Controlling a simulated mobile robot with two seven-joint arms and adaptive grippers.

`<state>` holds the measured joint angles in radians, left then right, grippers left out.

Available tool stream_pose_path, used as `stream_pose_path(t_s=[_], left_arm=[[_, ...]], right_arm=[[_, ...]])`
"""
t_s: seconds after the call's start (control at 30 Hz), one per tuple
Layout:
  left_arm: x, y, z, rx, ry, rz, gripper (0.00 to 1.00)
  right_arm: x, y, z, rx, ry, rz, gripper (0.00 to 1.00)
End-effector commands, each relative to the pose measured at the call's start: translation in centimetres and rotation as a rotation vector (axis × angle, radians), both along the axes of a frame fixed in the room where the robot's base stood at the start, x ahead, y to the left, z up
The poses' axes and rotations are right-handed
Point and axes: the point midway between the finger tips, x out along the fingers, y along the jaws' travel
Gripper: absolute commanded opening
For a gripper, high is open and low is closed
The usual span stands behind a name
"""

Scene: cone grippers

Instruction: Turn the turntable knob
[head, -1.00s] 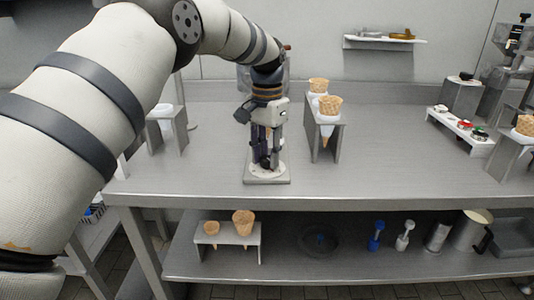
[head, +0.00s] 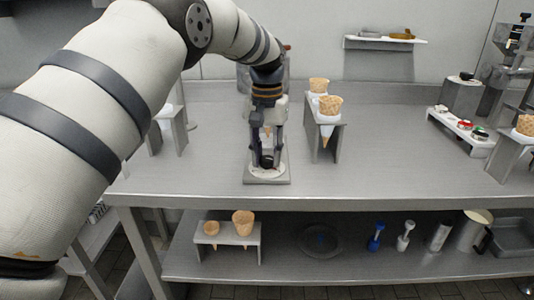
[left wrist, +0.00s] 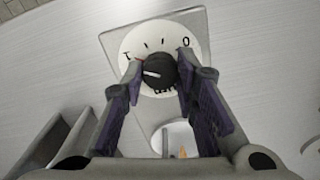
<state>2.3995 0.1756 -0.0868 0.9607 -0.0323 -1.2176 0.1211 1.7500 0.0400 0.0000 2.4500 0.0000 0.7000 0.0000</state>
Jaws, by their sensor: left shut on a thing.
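The turntable is a square grey base with a white round dial (head: 267,174) on the steel counter, under my left gripper. Its dark knob (left wrist: 160,71) stands at the middle of the dial in the left wrist view, with a white pointer line aimed to the left. Dark marks sit around the dial rim. My left gripper (head: 267,160) points straight down and is shut on the knob, one finger on each side; it also shows in the left wrist view (left wrist: 160,68). My right gripper is not in view.
A cone stand (head: 328,138) with waffle cones stands just right of the gripper. Another grey stand (head: 168,135) is at the left. A rack with coloured items (head: 462,132) is at the right. The counter front (head: 380,178) is clear.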

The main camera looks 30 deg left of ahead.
Motion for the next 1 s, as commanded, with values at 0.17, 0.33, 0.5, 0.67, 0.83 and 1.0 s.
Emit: stream_pose_path(t_s=[0.17, 0.33, 0.5, 0.67, 0.83, 1.0], left_arm=[[0.0, 0.0, 0.0, 0.001, 0.0, 0.001, 0.0], [0.0, 0.0, 0.0, 0.001, 0.0, 0.001, 0.32], [0.0, 0.0, 0.0, 0.001, 0.0, 0.0, 0.48], [0.0, 0.0, 0.0, 0.0, 0.0, 0.0, 0.48], [0.1, 0.0, 2.0, 0.001, -0.003, 0.0, 0.48], [0.1, 0.0, 6.8, 0.001, -0.007, 0.0, 0.48]], right_arm=[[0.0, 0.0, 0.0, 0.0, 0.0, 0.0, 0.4], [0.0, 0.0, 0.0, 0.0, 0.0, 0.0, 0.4], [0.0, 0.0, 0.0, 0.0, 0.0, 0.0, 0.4], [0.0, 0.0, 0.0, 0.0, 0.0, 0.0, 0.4], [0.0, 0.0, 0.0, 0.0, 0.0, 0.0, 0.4], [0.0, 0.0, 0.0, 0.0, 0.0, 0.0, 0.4]])
